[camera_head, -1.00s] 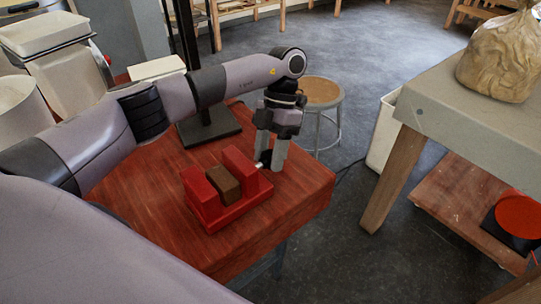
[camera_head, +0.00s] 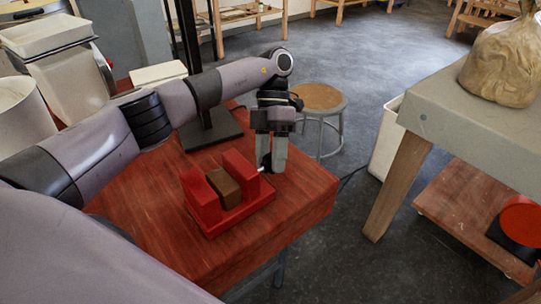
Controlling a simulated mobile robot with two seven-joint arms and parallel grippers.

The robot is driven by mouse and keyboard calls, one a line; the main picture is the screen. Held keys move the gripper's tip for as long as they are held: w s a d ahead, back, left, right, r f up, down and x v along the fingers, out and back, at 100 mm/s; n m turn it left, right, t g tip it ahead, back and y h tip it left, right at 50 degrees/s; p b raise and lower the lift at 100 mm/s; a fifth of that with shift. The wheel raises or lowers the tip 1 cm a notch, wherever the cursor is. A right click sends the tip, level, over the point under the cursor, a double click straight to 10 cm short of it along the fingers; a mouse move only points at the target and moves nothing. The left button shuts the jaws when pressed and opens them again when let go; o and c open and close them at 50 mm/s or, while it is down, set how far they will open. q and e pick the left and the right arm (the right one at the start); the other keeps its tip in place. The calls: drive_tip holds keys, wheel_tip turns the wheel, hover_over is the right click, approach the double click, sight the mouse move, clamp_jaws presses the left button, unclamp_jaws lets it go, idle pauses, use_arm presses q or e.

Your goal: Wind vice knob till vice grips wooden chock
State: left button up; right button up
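The red vice (camera_head: 236,218) sits on the red wooden table top, with two upright jaws. The brown wooden chock (camera_head: 223,186) stands between the jaws; it looks close to both, but I cannot tell whether they press on it. My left gripper (camera_head: 271,168) points down at the vice's right end, beside the right jaw. Its two fingers are close together around where the knob is. The knob is mostly hidden by the fingers; only a small pale bit (camera_head: 262,169) shows at their tips. I cannot tell whether they are shut on it. My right gripper is out of view.
A black stand base (camera_head: 208,132) is on the table (camera_head: 165,215) behind the vice. A round stool (camera_head: 320,97) stands beyond the table. A grey-topped workbench (camera_head: 470,125) with a tan bag (camera_head: 503,65) is at the right. The table's front is clear.

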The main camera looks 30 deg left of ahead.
use_arm(q)
drive_tip(key=o, duration=0.3)
drive_tip(key=shift+o, duration=0.2)
drive_tip(key=shift+r, duration=0.1)
drive_tip(key=p+v, duration=0.2)
drive_tip(key=v, duration=0.5)
idle(0.4)
